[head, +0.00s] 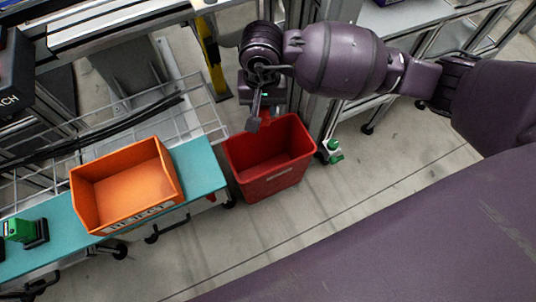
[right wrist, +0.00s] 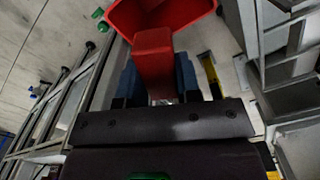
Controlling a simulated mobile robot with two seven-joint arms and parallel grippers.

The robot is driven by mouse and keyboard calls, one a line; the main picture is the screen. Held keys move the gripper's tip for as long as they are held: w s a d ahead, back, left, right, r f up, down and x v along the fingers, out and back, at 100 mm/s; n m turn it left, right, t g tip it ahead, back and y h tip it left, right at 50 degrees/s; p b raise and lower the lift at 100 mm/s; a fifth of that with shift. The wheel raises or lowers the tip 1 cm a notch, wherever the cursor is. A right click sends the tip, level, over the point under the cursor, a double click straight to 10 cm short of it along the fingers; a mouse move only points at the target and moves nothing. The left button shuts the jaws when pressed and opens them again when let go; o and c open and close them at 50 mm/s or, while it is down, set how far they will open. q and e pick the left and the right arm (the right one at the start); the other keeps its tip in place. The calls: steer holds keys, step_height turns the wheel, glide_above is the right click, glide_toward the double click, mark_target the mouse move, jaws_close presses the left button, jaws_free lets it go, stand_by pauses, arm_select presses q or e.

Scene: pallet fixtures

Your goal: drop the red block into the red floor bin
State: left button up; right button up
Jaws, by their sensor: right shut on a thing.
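The red floor bin (head: 268,178) stands open on the floor in the middle of the head view. My right gripper (head: 264,108) is above the bin's far rim and points down. In the right wrist view, my right gripper (right wrist: 155,82) is shut on the red block (right wrist: 153,58), which sticks out beyond the fingers. Past the block, the red bin (right wrist: 122,16) shows at the top of that view, and the block overlaps its near edge there. In the head view the block is mostly hidden by the gripper. My left gripper is not in view.
An orange reject bin (head: 88,213) sits on a teal bench (head: 199,167) left of the red bin. A green item (head: 20,230) is at the bench's left. A green and white object (head: 332,150) lies right of the red bin. A yellow post (head: 211,58) and frames stand behind.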

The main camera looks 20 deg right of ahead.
arm_select(q)
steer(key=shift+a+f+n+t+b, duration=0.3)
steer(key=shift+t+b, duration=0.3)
steer(key=shift+b, duration=0.95)
arm_select(e)
steer(key=w+d+f+m, duration=0.1)
steer(key=w+d+f, duration=0.1)
steer(key=f, duration=0.6)
steer(key=w+d+f+m, duration=0.1)
steer(key=w+f, duration=0.2)
steer(key=f, duration=0.6)
steer(key=w+d+f+m, duration=0.2)
steer(key=f, duration=0.6)
steer(key=shift+w+d+f, duration=0.15)
steer(key=shift+d+f, duration=0.1)
steer(key=shift+d, duration=0.05)
steer(key=o, duration=1)
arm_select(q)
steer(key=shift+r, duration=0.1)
arm_select(e)
steer(key=shift+r, duration=0.1)
